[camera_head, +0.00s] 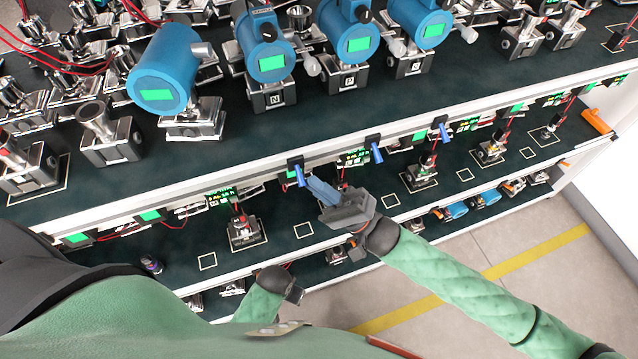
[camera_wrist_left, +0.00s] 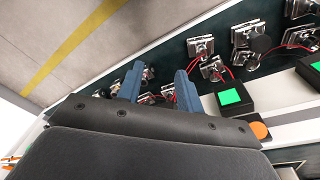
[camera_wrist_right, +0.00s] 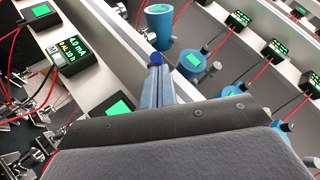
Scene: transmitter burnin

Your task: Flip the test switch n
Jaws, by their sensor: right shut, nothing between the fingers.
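A blue-levered switch (camera_head: 299,174) is mounted on the shelf's front edge, below the blue transmitter (camera_head: 264,50) whose base plate reads N. No letter is legible on the switch itself. My right gripper (camera_head: 312,184) is shut and empty, its blue fingertips right beside this lever; I cannot tell whether they touch. In the right wrist view the dark blue lever tip (camera_wrist_right: 157,58) shows just beyond the closed fingers. My left gripper (camera_wrist_left: 158,82) is open and empty in the left wrist view, its fingers apart, low by the lower shelf.
Two similar blue levers, the middle one (camera_head: 376,152) and the right one (camera_head: 445,132), stand along the same edge. Transmitters crowd the upper shelf. The lower shelf (camera_head: 280,220) carries wired fixtures and displays. The floor (camera_head: 480,285) in front is clear.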

